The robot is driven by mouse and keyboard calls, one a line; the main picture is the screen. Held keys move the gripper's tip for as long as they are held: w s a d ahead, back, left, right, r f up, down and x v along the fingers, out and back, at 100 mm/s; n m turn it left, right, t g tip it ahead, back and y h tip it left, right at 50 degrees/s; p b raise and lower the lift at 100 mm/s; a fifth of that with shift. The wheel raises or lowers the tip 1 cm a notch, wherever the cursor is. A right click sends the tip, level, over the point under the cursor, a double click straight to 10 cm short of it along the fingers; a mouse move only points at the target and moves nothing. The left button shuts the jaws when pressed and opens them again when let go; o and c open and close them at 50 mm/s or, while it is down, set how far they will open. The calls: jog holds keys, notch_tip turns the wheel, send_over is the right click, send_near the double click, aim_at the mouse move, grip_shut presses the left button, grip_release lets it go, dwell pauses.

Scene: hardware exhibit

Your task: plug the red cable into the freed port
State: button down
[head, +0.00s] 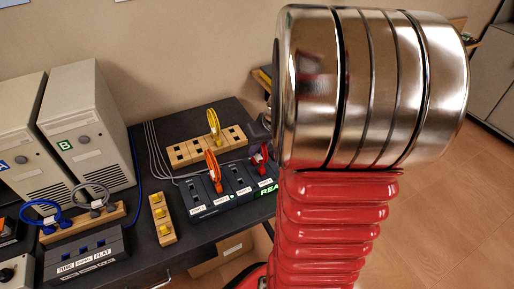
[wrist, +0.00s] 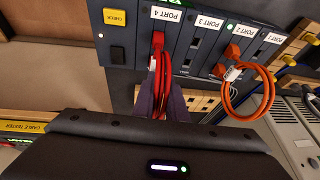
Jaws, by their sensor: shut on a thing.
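The red cable (wrist: 158,72) is a bundled loop with a red plug at the port labelled PORT 4 on the dark port panel (wrist: 122,20). The plug's end is at the port opening; I cannot tell how deep it sits. My gripper (wrist: 161,98) is shut on the red cable, its dark fingers on both sides of the loop. In the head view the red cable (head: 261,158) shows at the panel's right end, beside my arm. An orange cable (wrist: 262,78) is plugged in at PORT 2. PORT 3 (wrist: 195,44) between them looks empty.
A wooden rack (head: 190,151) with a yellow cable (head: 214,124) stands behind the panel. Another wooden rack (head: 70,229) holds blue and grey cables at left. A yellow CHECK button (wrist: 115,17) is beside PORT 4. Computer towers (head: 90,120) stand at left.

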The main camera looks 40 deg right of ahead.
aim_at(264, 144)
jog(key=c, duration=1.7)
grip_release()
jog(key=shift+o, duration=0.2)
jog(key=o, duration=0.6)
jog(key=shift+v, duration=3.8)
